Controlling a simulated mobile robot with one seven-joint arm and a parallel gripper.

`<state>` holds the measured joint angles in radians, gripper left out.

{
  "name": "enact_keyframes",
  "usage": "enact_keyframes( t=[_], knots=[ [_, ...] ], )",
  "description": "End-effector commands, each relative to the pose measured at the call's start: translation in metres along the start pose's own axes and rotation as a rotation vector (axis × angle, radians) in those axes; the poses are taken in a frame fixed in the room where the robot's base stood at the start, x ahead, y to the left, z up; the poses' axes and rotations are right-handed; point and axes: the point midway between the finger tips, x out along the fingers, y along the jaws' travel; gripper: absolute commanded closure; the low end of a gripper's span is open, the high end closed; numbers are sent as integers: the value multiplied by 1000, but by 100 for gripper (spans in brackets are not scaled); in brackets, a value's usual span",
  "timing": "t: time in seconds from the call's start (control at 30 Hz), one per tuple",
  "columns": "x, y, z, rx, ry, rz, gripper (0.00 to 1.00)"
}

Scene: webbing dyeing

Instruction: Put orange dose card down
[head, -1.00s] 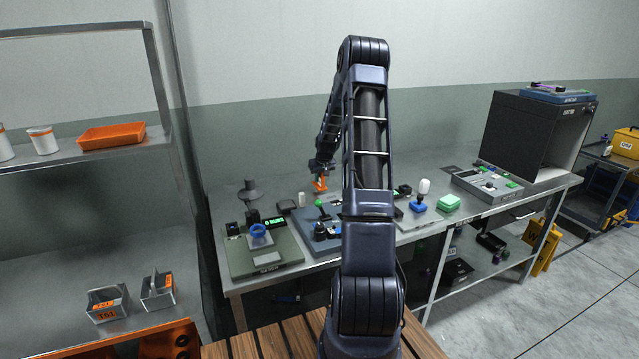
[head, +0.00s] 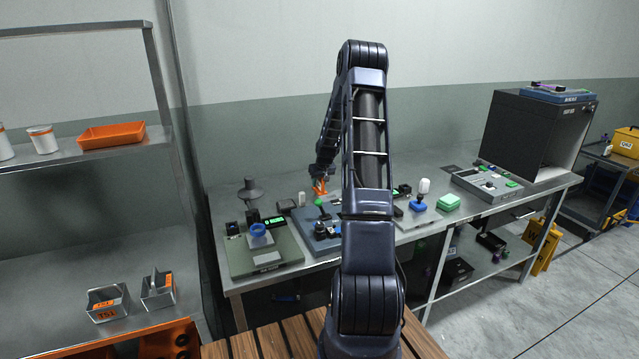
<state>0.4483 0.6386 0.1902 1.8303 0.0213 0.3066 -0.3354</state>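The orange dose card (head: 320,187) is a small orange shape at my gripper (head: 322,176), above the back part of the metal bench (head: 300,278). It is just behind the green-knobbed blue-grey device (head: 313,217). My gripper points down at the card's top, and the card appears to be between its fingers. The fingers are too small and dark to tell whether they are shut. I cannot tell whether the card touches the bench. My own arm hides part of the bench's middle.
A scale-like green device (head: 265,262) with a blue ring stands at the left of the bench. A small white bottle (head: 302,199) stands close left of the card.

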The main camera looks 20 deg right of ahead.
Motion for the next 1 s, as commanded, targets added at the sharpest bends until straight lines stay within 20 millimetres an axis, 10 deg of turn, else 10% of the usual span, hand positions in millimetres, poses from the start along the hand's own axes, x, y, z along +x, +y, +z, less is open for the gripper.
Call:
enact_keyframes(
  t=[1.0],
  knots=[
    [-125,-2,-1,-1,0,1,66]
  ],
)
